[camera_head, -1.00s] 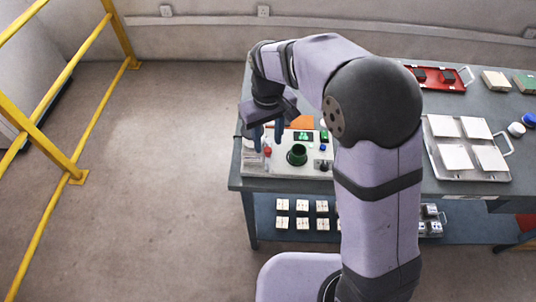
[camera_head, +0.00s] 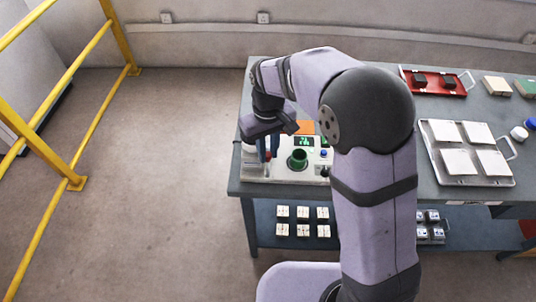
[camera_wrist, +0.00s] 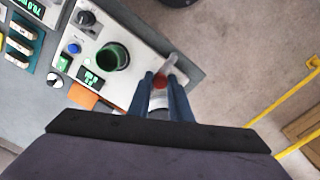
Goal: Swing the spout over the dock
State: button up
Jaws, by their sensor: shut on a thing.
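The light grey spout (camera_wrist: 169,67), with a red part (camera_wrist: 160,83) near my fingers, stands at one edge of a pale panel. My gripper (camera_wrist: 166,84) is shut on the spout, with one blue finger on each side; the fingers hide much of it. In the head view my gripper (camera_head: 267,150) is low over the panel's left end. The dock appears to be the dark green round cup (camera_wrist: 112,57), which also shows in the head view (camera_head: 298,160). The spout's tip is beside the cup, not over it.
The panel (camera_head: 285,175) also carries a green display (camera_head: 304,141), a blue button (camera_head: 323,153) and a black knob (camera_wrist: 86,18). An orange block (camera_head: 307,127) lies behind it. A tray of pale tiles (camera_head: 429,159) stands to the right. Floor is clear left of the bench.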

jog(key=shift+d, duration=0.15)
jog(key=shift+w+d, duration=0.1)
jog(key=shift+d, duration=0.45)
jog(key=shift+w+d+r, duration=0.1)
dwell(0.4)
jog(key=shift+w+d+p, duration=0.2)
jog(key=shift+d+p, duration=0.15)
jog(key=shift+d, duration=0.2)
